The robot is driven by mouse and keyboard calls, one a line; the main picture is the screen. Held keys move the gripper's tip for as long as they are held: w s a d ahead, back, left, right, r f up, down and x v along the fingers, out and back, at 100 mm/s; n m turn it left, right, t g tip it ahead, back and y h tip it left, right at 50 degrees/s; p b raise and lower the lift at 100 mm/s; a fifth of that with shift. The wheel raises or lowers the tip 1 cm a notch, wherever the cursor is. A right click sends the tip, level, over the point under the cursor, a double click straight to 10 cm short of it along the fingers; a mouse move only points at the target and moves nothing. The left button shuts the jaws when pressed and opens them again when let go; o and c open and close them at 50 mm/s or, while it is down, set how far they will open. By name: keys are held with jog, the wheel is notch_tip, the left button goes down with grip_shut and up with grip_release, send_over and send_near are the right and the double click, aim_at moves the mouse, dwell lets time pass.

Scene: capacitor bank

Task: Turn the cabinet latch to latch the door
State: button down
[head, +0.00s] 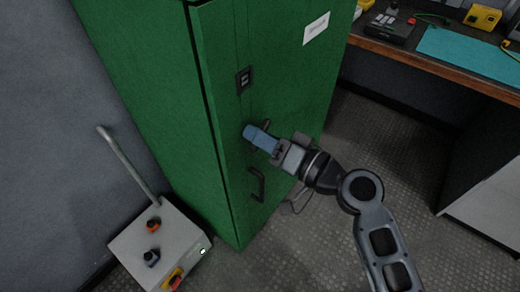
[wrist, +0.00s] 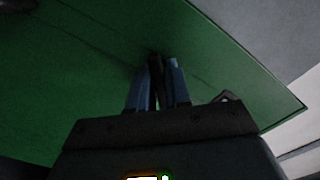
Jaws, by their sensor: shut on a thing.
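The green cabinet door (head: 285,60) looks flush with its frame. The dark latch (head: 265,124) is on the door, below a small black plate, and mostly hidden behind my fingers. My gripper (head: 250,133) reaches in from the right with its blue fingers at the latch. In the wrist view, my gripper (wrist: 158,62) has its two blue fingers close together, with the dark latch (wrist: 155,72) between them. The latch's exact angle cannot be told.
A dark pull handle (head: 257,184) is on the door just below my gripper. A grey control box (head: 185,240) with knobs stands on the floor at lower left. A workbench (head: 430,62) with tools is at upper right. Floor to the right is mostly clear.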

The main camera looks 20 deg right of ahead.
jog(key=n+b, duration=0.4)
jog(key=b, duration=0.1)
jog(key=n+b, duration=0.2)
jog(key=b, duration=0.1)
jog(key=shift+d+f, duration=0.1)
jog(key=shift+f, duration=0.3)
jog(key=n+b, duration=0.3)
jog(key=shift+w+r+n+b, duration=0.1)
jog(key=shift+r+n+b, duration=0.15)
jog(key=shift+n+b, duration=0.1)
jog(key=c, duration=1.1)
grip_release()
jog(key=shift+r, duration=0.1)
jog(key=v, duration=0.8)
